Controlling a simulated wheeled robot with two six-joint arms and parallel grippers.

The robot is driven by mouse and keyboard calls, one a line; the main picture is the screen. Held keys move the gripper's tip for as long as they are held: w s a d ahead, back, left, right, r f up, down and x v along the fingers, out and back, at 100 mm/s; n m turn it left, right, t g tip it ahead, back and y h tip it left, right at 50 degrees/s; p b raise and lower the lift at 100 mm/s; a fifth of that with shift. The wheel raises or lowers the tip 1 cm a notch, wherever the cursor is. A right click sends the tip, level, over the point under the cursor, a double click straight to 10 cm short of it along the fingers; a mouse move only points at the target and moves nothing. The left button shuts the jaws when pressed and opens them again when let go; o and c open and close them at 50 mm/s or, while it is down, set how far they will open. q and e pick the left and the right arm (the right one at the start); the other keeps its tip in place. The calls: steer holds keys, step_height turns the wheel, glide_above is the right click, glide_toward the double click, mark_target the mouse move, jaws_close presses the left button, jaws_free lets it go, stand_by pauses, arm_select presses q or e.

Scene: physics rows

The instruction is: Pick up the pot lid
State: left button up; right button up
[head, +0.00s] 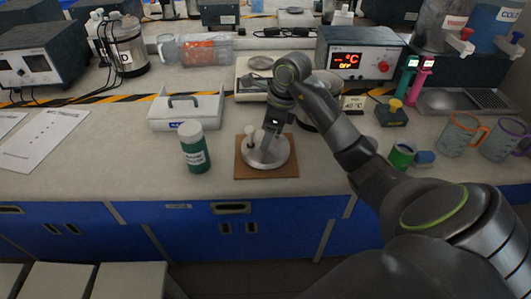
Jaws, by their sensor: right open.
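The pot lid, as far as I can tell, is the round silver metal disc (277,160) lying on a square brown board (244,173) on the bench. My right gripper (264,145) points down over the lid's middle, with its jaws open and very close to it. The gripper hides the centre of the lid, so I cannot tell whether it touches the lid or a knob. A small pale upright piece stands at the lid's left side. My left gripper is out of view.
A green jar with a white cap (196,158) stands left of the board. A white tray with a handle (187,113) is behind it. A heater box with a lit display (358,57) stands behind my right arm. Clear mugs (459,137) are at the right. The bench's front edge is near the board.

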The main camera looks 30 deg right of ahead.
jaws_close()
stand_by(0.3)
steer(key=shift+r, duration=0.2)
